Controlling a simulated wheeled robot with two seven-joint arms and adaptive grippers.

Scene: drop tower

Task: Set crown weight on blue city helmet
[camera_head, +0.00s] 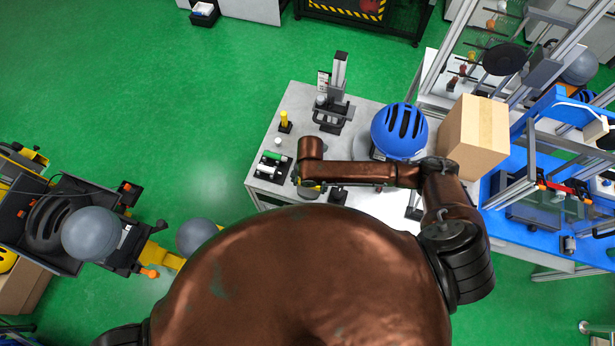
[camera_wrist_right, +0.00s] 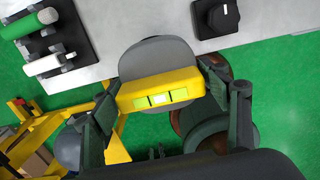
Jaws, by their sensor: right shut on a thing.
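The blue city helmet (camera_head: 399,132) sits on the grey table, vents upward, to the right of my right gripper. My right gripper (camera_wrist_right: 158,97) is shut on a yellow block with a rounded grey part, which I take to be the crown weight (camera_wrist_right: 158,58). The weight is at the table's front edge, over or just beyond it. In the head view my right arm mostly hides the gripper, and only a bit of yellow (camera_head: 319,189) shows. My left gripper is not in view.
A cardboard box (camera_head: 474,137) stands right of the helmet. A black stand (camera_head: 334,102) is behind, and a holder with green and white cylinders (camera_head: 268,165) is at the left. A black knob block (camera_wrist_right: 217,16) lies near the weight. A metal-framed rig (camera_head: 548,130) stands at the right.

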